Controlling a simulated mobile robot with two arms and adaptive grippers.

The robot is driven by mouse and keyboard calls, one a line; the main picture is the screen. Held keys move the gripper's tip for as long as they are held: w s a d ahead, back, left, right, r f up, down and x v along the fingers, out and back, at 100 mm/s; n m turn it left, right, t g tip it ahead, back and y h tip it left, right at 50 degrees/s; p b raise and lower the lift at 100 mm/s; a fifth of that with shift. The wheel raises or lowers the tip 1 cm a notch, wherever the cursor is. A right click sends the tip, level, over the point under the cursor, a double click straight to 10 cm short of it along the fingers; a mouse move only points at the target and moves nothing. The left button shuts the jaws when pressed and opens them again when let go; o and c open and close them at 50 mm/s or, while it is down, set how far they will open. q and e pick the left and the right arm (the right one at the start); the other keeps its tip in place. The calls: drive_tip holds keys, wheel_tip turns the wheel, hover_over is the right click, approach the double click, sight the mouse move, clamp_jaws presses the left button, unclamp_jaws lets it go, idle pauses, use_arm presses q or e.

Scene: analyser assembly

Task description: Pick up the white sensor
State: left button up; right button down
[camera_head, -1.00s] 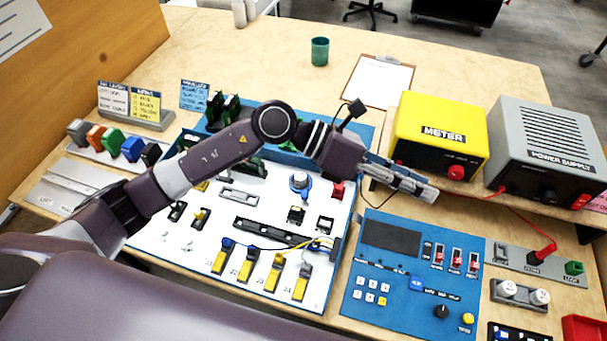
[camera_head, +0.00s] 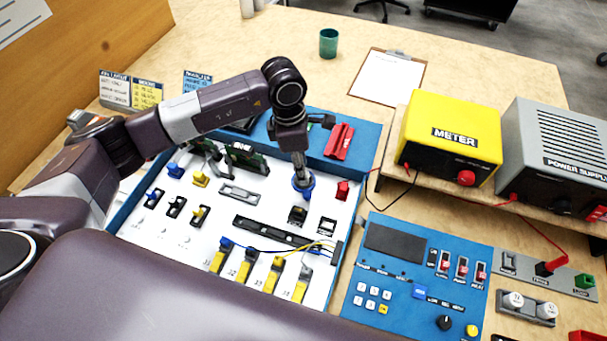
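My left arm reaches in from the left, and its gripper (camera_head: 301,178) points down over the white panel of the blue-framed board. Its tips are at a round part with a blue ring (camera_head: 309,191), and they hide most of that part's pale top. I cannot tell whether the fingers are closed on it. Two white round-topped pieces, one on the left (camera_head: 512,300) and one on the right (camera_head: 547,310), sit in a grey holder at the lower right, away from the gripper. I cannot tell which white piece is the sensor. My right gripper is not in view.
The yellow meter (camera_head: 452,138) and grey power supply (camera_head: 553,155) stand on a raised shelf at the right. A blue control panel (camera_head: 400,285) lies in front. A clipboard (camera_head: 388,78) and green cup (camera_head: 328,43) are behind.

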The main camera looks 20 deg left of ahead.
use_arm(q)
drive_tip(key=shift+d+f, duration=0.2)
drive_tip(key=shift+f, duration=0.95)
drive_tip(key=c, duration=0.7)
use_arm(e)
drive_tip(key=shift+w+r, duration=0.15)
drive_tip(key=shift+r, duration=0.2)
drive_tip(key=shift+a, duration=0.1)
